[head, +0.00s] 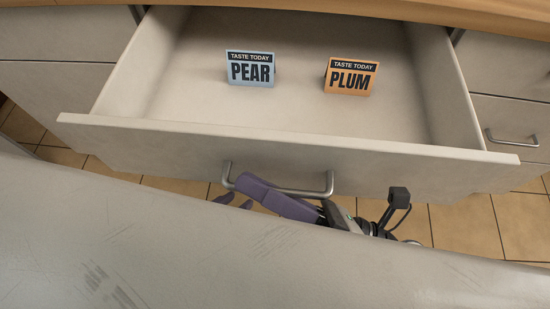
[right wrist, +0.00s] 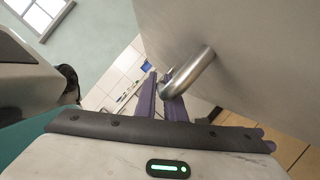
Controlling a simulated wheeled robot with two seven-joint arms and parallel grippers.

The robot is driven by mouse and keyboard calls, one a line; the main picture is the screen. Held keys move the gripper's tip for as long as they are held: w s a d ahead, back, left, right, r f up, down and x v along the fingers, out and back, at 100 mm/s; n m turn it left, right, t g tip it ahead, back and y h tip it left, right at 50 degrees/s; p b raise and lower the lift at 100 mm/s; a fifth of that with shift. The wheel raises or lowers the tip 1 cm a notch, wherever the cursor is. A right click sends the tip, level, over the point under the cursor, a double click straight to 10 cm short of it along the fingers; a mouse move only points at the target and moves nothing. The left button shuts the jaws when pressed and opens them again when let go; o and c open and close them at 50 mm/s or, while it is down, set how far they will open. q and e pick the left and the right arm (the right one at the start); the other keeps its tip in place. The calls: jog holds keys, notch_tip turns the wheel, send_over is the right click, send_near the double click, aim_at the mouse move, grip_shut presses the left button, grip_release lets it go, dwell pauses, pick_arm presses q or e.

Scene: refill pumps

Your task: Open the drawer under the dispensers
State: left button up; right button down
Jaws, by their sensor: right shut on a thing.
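The drawer (head: 290,151) stands pulled well out below the wooden counter, its inside exposed from above. Its metal bar handle (head: 331,184) is on the front face. My right gripper (head: 243,188), with purple fingers, comes in from the right and is shut on the handle. In the right wrist view the fingers (right wrist: 165,92) close around the metal handle (right wrist: 195,69) beside the pale drawer front (right wrist: 245,45). The dispensers are not in view. My left gripper does not show.
The wooden counter edge (head: 450,13) runs along the top. A closed drawer with a handle (head: 512,138) is at the right, and closed cabinet fronts (head: 65,35) are at the left. Tiled floor (head: 465,222) shows below. A large pale surface fills the bottom of the head view.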

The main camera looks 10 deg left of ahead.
pick_arm(q)
jog(key=shift+w+d, duration=0.1)
jog(key=shift+w, duration=0.1)
pick_arm(e)
jog(key=shift+s, duration=0.25)
jog(key=shift+d, duration=0.1)
jog(key=c, duration=1.8)
grip_release()
jog(key=shift+c, duration=0.2)
pick_arm(q)
jog(key=shift+s+f, duration=0.1)
jog(key=shift+s, duration=0.1)
pick_arm(e)
jog(key=shift+d, duration=0.1)
pick_arm(q)
jog(key=shift+w+d+b, duration=0.1)
jog(key=shift+b, duration=0.55)
pick_arm(e)
jog(key=v, duration=1)
pick_arm(q)
jog(key=shift+f, duration=0.1)
pick_arm(e)
jog(key=shift+f, duration=0.1)
